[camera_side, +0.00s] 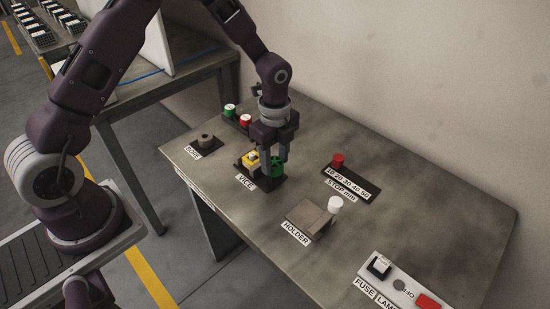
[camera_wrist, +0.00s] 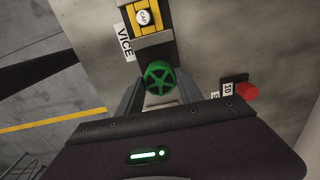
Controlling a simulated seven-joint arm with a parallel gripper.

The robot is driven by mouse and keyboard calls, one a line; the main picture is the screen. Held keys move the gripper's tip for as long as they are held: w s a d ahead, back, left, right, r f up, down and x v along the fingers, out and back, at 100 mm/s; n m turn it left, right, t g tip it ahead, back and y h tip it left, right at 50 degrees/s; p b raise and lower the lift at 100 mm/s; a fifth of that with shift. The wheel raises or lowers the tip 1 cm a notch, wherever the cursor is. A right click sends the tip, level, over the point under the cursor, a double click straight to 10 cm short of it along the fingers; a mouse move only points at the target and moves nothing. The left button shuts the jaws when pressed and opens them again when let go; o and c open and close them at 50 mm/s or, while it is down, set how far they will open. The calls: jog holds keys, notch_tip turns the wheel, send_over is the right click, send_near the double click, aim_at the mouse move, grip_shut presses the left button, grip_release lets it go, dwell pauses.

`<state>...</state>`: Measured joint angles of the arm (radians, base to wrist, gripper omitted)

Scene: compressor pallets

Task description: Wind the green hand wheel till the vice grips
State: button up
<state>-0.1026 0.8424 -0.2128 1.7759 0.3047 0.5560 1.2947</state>
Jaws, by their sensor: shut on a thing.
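The green hand wheel (camera_wrist: 158,77) has spokes and sits at the end of the vice (camera_wrist: 153,46), beside the "VICE" label. In the wrist view it lies between my two fingers. My gripper (camera_side: 271,172) points down at the vice and is shut on the wheel. The wheel also shows in the side view (camera_side: 279,167), partly hidden by a finger. A yellow block with a white round cap marked with text (camera_wrist: 144,17) sits in the vice. Whether the jaws touch the block on both sides I cannot tell.
A red stop knob (camera_side: 338,160) on a scale stands to the right. The holder block (camera_side: 309,217) with a white-topped piece (camera_side: 335,205) is nearer the front. A bore piece (camera_side: 206,140) and green (camera_side: 229,110) and red (camera_side: 246,119) capped items stand left and behind. A fuse panel (camera_side: 402,284) is front right.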

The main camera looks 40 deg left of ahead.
jog(key=shift+m, duration=1.1)
jog(key=o, duration=2)
jog(key=shift+o, duration=0.2)
